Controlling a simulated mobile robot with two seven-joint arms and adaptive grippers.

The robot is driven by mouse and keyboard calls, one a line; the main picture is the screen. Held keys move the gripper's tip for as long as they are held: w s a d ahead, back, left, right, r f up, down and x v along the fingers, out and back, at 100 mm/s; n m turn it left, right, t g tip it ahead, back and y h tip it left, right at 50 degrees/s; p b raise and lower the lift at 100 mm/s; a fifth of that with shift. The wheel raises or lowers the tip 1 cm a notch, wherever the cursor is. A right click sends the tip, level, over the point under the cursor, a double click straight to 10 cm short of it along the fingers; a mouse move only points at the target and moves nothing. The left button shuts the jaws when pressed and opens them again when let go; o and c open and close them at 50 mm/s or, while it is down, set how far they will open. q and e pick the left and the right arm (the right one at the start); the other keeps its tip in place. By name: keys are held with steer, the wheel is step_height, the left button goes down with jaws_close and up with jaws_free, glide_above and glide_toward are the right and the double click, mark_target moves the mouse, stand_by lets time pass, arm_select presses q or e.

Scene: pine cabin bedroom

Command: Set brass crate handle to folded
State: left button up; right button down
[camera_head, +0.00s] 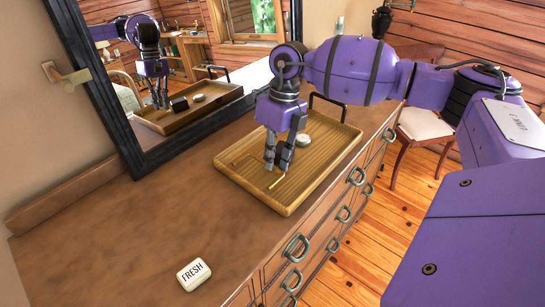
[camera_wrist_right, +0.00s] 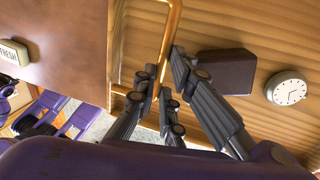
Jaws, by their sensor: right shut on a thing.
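The wooden crate (camera_head: 243,190), a shallow tray, sits on the dresser. Its brass handle (camera_head: 243,157) is a thin golden bar at the near-left part of the crate, partly hidden by my right gripper (camera_head: 277,165). It appears low over the crate floor, but its exact angle is hard to tell. In the right wrist view the brass handle (camera_wrist_right: 171,35) runs down between the fingers, and my right gripper (camera_wrist_right: 160,80) is shut on it. A black handle (camera_head: 339,101) stands up at the crate's far end. My left gripper is not in view.
A round white clock (camera_head: 303,140) and a dark box (camera_wrist_right: 223,72) are in the crate. A white block marked FRESH (camera_head: 194,274) lies on the dresser top (camera_head: 120,220). A dark-framed mirror (camera_head: 100,95) stands behind. The left dresser top is mostly clear.

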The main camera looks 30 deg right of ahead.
steer(key=c, duration=1.9)
jaws_free()
steer(key=shift+o, duration=0.2)
steer(key=v, duration=1.2)
steer(key=shift+s+f, duration=0.1)
